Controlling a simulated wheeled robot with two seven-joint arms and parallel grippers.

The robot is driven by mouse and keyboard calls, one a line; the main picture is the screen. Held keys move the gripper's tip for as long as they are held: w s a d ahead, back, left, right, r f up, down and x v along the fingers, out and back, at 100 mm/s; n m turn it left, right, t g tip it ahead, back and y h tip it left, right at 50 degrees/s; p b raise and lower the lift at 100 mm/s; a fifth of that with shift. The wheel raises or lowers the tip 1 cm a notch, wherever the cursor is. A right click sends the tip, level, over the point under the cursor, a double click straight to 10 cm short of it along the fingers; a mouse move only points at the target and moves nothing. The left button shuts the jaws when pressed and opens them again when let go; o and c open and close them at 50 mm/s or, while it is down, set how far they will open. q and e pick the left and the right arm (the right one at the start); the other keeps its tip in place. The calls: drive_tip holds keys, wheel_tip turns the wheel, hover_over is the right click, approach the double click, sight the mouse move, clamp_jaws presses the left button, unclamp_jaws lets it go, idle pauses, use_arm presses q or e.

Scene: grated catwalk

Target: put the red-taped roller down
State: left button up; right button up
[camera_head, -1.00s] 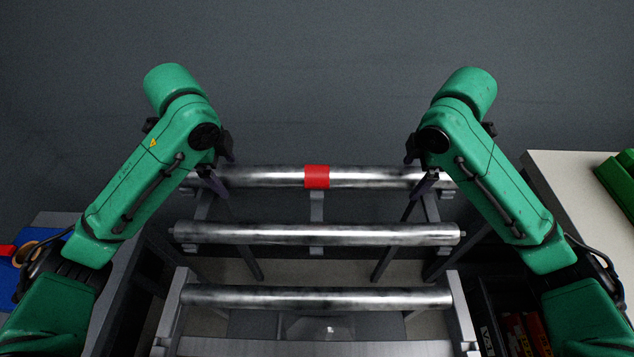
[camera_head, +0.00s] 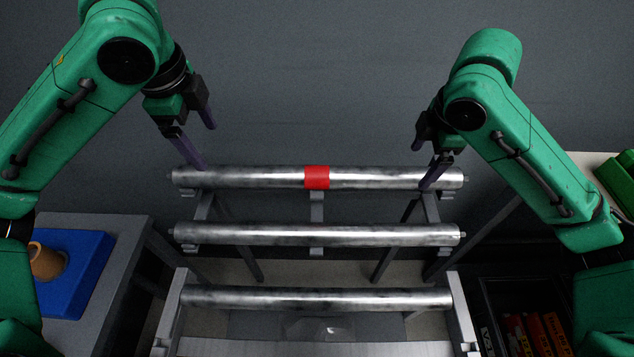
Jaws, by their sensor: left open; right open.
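The red-taped roller (camera_head: 260,178) is a long steel cylinder with a red band (camera_head: 317,177) at its middle. It lies level across the far, top supports of the rack (camera_head: 317,208). My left gripper (camera_head: 208,145) is open and raised above the roller's left end, with one finger reaching down close to it. My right gripper (camera_head: 425,170) is open at the roller's right part, its fingers partly hidden by its own wrist. Whether that finger touches the roller I cannot tell.
Two plain rollers, a middle one (camera_head: 317,235) and a near one (camera_head: 317,298), lie on the rack below. A table with a blue tray (camera_head: 80,272) and a brown pot (camera_head: 46,262) stands left. A pale table (camera_head: 600,165) with a green bin (camera_head: 620,180) stands right.

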wheel_tip(320, 180, up, 6)
drive_tip(key=s, duration=0.1)
drive_tip(key=shift+s+r, duration=0.2)
drive_tip(key=shift+r, duration=0.05)
